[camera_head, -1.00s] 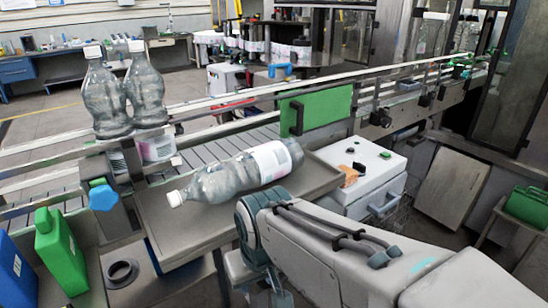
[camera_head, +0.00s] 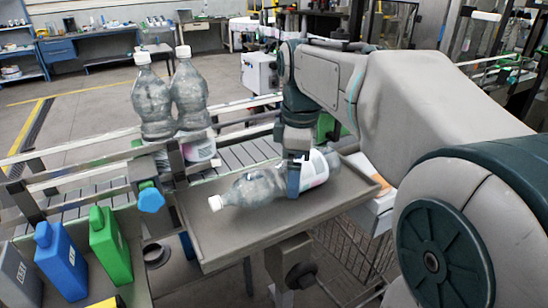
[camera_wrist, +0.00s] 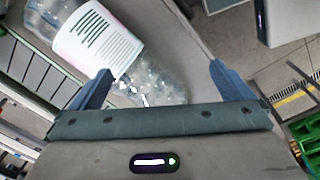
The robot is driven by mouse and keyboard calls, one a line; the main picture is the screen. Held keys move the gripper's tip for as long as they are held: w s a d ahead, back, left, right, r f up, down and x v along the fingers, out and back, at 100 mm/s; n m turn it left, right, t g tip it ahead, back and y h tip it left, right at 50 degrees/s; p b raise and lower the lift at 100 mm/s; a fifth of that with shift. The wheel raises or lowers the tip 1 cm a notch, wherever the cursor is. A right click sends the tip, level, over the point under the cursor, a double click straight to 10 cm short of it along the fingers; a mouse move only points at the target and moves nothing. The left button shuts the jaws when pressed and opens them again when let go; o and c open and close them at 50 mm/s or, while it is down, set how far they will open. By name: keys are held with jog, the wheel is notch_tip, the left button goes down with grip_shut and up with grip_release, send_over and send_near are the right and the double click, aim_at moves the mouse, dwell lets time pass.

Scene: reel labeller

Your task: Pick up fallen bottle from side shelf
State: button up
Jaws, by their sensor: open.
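The fallen bottle (camera_head: 255,188) is clear with a white cap and a pale label. It lies on its side on the grey side shelf (camera_head: 225,240), cap toward the left. My gripper (camera_head: 294,184) is at the bottle from above, in front of part of its label. In the wrist view, the bottle (camera_wrist: 150,82) lies toward the left finger, and its lower end passes between the two blue fingers of my gripper (camera_wrist: 162,85). The fingers are wide apart. Free space shows beside the right finger. I cannot tell whether the left finger touches the bottle.
Two upright bottles (camera_head: 172,98) stand on the conveyor behind the shelf. A green jug (camera_head: 110,246) and a blue jug (camera_head: 62,262) stand at the left. A blue knob (camera_head: 151,200) sticks out near the shelf's left end. A wire basket (camera_head: 350,255) is below right.

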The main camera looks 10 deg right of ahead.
jog(key=w+r+n, duration=0.2)
jog(key=n, duration=0.1)
jog(key=w+r+n+p, duration=0.1)
jog(key=w+r+n, duration=0.2)
jog(key=shift+w+d+r+n+g, duration=0.1)
jog(key=shift+w+r+n+g, duration=0.2)
jog(key=shift+w+r+n, duration=0.3)
jog(key=shift+n, duration=0.3)
notch_tip(320, 180, down, 8)
jog(key=shift+f, duration=0.1)
jog(key=shift+w+f+p, duration=0.2)
jog(key=shift+f, duration=1.15)
jog(key=shift+w+f+p, duration=0.15)
jog(key=shift+f, duration=1.15)
jog(key=c, duration=1.8)
jog(key=shift+w+r, duration=0.1)
jog(key=shift+c, duration=0.9)
jog(key=shift+r, duration=0.1)
